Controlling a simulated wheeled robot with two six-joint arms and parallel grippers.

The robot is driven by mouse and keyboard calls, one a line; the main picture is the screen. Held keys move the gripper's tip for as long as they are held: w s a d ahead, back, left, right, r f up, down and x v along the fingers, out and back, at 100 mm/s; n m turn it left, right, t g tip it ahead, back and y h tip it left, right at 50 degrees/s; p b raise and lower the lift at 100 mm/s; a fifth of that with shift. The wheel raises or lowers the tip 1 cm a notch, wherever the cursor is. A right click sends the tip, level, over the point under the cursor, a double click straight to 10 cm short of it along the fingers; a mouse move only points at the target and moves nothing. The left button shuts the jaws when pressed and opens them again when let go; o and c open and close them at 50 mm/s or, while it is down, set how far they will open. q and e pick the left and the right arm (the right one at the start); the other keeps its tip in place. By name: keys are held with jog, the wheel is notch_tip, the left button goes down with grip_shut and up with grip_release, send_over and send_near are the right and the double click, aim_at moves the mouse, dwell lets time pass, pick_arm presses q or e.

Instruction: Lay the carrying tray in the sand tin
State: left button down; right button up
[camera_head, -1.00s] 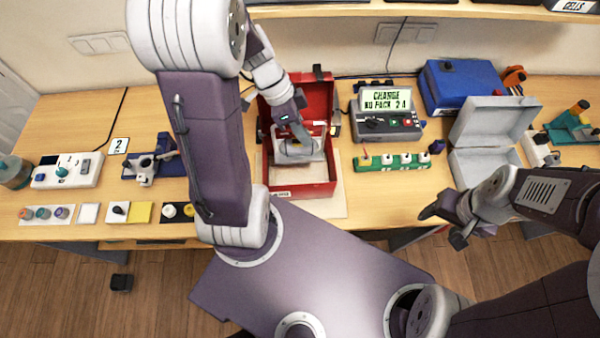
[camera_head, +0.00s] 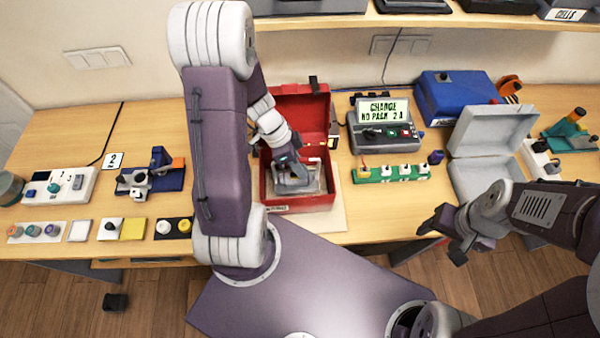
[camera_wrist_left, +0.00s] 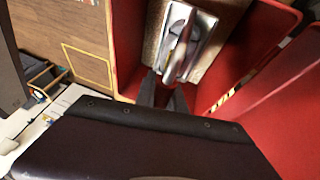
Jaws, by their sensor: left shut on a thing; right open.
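The sand tin is the open red box (camera_head: 325,203) on the bench, its lid raised at the back. In the left wrist view its red wall (camera_wrist_left: 128,60) surrounds a brown, grainy floor (camera_wrist_left: 154,30). My left gripper (camera_head: 298,185) reaches into the tin and is shut on the silvery carrying tray (camera_head: 318,178). The tray also shows in the left wrist view (camera_wrist_left: 203,32), inside the walls, beyond the dark fingers (camera_wrist_left: 163,92). I cannot tell whether it touches the floor; the gripper and arm hide part of it. My right gripper (camera_head: 444,236) is open and empty near the bench's front edge.
A grey device with a lit display (camera_head: 382,108) and a green strip (camera_head: 392,174) stand right of the tin. An open grey box (camera_head: 470,178) and a blue case (camera_head: 455,92) are farther right. Small parts and pads (camera_head: 132,229) lie at the left.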

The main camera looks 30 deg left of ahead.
pick_arm(q)
notch_tip(320, 180, down, 3)
jog(key=shift+s+r, duration=0.1)
jog(key=shift+r, duration=0.1)
jog(key=shift+f, duration=0.1)
jog(key=shift+f+b, duration=0.15)
jog(key=shift+b, duration=0.2)
jog(key=c, duration=1.4)
grip_release()
